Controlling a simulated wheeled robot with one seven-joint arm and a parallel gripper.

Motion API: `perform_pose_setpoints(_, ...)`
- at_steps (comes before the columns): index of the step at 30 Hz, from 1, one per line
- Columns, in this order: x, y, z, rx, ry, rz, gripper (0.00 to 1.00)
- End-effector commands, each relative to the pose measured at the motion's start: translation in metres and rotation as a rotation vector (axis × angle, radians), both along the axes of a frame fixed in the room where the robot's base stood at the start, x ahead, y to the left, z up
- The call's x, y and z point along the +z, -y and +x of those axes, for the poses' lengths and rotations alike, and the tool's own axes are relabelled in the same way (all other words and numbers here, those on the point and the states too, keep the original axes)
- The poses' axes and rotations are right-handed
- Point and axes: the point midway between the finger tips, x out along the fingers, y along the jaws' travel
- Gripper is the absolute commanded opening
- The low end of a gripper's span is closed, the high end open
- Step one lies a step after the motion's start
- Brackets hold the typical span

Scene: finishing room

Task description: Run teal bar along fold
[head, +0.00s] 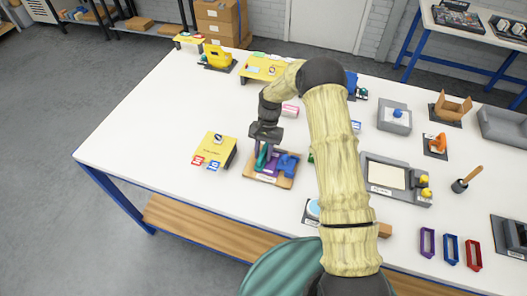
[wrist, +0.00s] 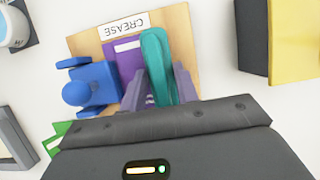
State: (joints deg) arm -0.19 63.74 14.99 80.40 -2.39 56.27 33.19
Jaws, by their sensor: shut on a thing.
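My gripper (head: 264,147) is shut on the teal bar (wrist: 155,62), which shows between its two fingers in the wrist view. The bar stretches lengthwise over the right part of a wooden board (wrist: 180,24) labelled CREASE. A purple piece (wrist: 123,54) with a white strip lies on the board just left of the bar, partly hidden by the fingers. I cannot tell whether the bar touches it. In the head view the teal bar (head: 262,158) is at the left of the board, below my gripper.
A blue block with a round knob (wrist: 92,88) sits at the board's left side. A yellow box (head: 214,150) stands left of the board in the head view. A grey tray (head: 408,191) is to the right. The white table (head: 140,125) is clear at far left.

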Motion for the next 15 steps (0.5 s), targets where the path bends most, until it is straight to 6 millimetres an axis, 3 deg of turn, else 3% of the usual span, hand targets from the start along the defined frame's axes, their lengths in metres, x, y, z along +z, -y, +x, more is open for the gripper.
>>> perform_pose_setpoints(15, -0.0029, -0.004, -0.01, 0.0, -0.002, 0.0, 0.12)
